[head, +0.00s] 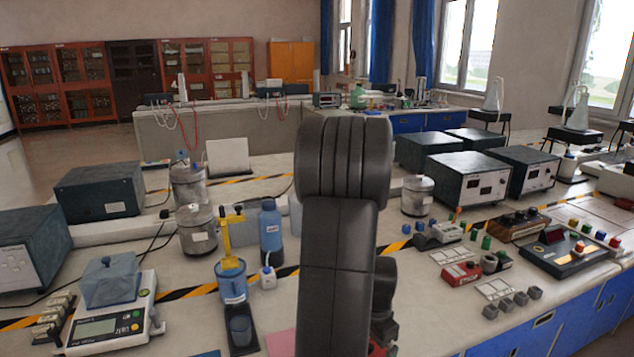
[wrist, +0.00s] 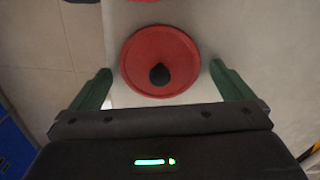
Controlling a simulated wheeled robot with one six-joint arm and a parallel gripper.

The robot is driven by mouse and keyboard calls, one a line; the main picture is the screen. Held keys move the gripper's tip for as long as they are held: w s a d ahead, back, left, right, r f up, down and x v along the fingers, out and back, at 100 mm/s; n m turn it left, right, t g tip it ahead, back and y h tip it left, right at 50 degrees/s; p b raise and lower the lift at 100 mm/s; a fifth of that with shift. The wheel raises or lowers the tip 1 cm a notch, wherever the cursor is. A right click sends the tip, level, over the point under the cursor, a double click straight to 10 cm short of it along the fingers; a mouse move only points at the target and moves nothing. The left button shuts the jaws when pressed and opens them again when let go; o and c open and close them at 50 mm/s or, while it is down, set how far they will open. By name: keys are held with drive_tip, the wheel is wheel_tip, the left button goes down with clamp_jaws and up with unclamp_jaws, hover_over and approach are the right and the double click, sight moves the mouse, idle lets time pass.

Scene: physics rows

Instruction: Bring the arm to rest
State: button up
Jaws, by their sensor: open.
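My arm rises dark grey in the middle of the head view and hides part of the bench behind it. My gripper (wrist: 161,84) shows in the wrist view with its two green fingers spread wide apart. Between and beyond the fingertips is a round red dish-like thing (wrist: 136,62) with a small black knob or hole at its middle. I cannot tell what it is or how far below the fingers it lies. No finger visibly touches it. The gripper itself is not visible in the head view.
The lab bench is crowded. A scale (head: 109,322) stands at left, a blue bottle (head: 270,232) and blue beaker (head: 231,281) left of my arm, metal pots (head: 197,230) behind. Instrument boxes (head: 469,181) and coloured blocks stand at right. Bare bench (head: 425,315) shows right of my arm.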

drive_tip(key=shift+r+p, duration=0.35)
drive_tip(key=shift+r, duration=0.5)
